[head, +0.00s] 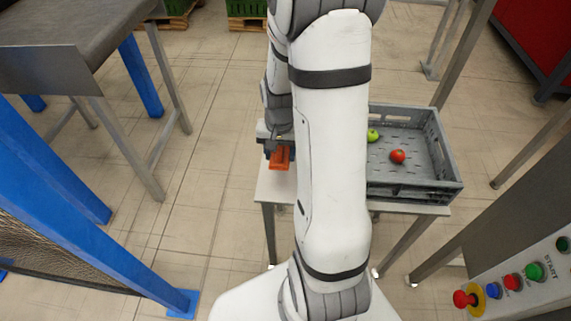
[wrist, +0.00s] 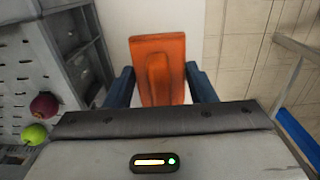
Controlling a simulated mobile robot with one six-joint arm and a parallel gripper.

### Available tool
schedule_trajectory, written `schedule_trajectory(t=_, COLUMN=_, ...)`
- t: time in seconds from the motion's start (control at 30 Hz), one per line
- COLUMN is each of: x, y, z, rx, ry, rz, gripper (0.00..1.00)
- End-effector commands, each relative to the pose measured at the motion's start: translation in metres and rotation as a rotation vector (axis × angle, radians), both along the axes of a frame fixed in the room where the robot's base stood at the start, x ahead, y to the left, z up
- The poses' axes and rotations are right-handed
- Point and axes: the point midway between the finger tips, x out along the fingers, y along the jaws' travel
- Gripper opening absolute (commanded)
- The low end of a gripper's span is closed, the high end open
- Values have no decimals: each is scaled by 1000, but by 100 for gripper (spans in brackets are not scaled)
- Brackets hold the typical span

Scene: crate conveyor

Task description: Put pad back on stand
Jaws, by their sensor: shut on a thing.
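An orange pad (wrist: 160,72) is between the two blue fingers of my gripper (wrist: 161,85) in the wrist view. My gripper is shut on it. In the head view the orange pad (head: 280,158) hangs below my gripper (head: 277,148), over or beside the left part of a small white table (head: 272,187). I cannot tell whether the pad touches the table. My arm hides the middle of the table. I cannot make out a stand for the pad in either view.
A grey crate (head: 440,150) on the right of the table holds a green apple (head: 373,135) and a red apple (head: 397,157). A conveyor (head: 75,45) with metal legs and blue posts is at left. A button panel (head: 520,280) is at lower right.

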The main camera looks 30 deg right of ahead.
Motion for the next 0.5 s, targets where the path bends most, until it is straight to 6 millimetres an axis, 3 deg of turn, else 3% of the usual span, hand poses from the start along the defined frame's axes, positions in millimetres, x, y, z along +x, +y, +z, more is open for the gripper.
schedule_trajectory(t=0.4, x=0, y=0, z=-47, rx=0, ry=2, rz=1, gripper=25)
schedule_trajectory(t=0.5, x=0, y=0, z=-47, rx=-1, ry=-1, rz=1, gripper=25)
